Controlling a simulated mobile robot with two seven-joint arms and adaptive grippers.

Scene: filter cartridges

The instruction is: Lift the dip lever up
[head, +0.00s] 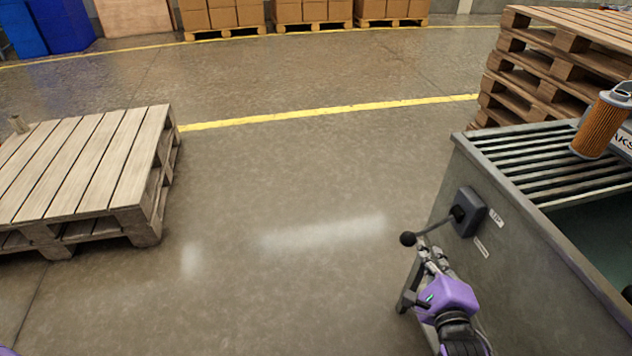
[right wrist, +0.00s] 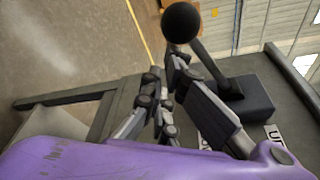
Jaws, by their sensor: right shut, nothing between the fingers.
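The dip lever (head: 433,228) is a thin rod with a black ball knob (head: 407,239), coming out of a dark square housing (head: 469,212) on the side of the grey tank (head: 522,235). The rod points left and slightly down in the head view. My right gripper (head: 426,250) is just below the rod, shut and empty. In the right wrist view the black ball knob (right wrist: 180,22) is beyond the fingertips (right wrist: 172,62), with the rod running to the housing (right wrist: 246,98) at right. I cannot tell whether the fingers touch the rod. My left gripper is not in view.
A slatted rack covers part of the tank, with an orange filter cartridge (head: 600,122) on it. Stacked wooden pallets (head: 560,62) stand behind the tank. A low pallet (head: 90,170) lies at left. The floor between is clear.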

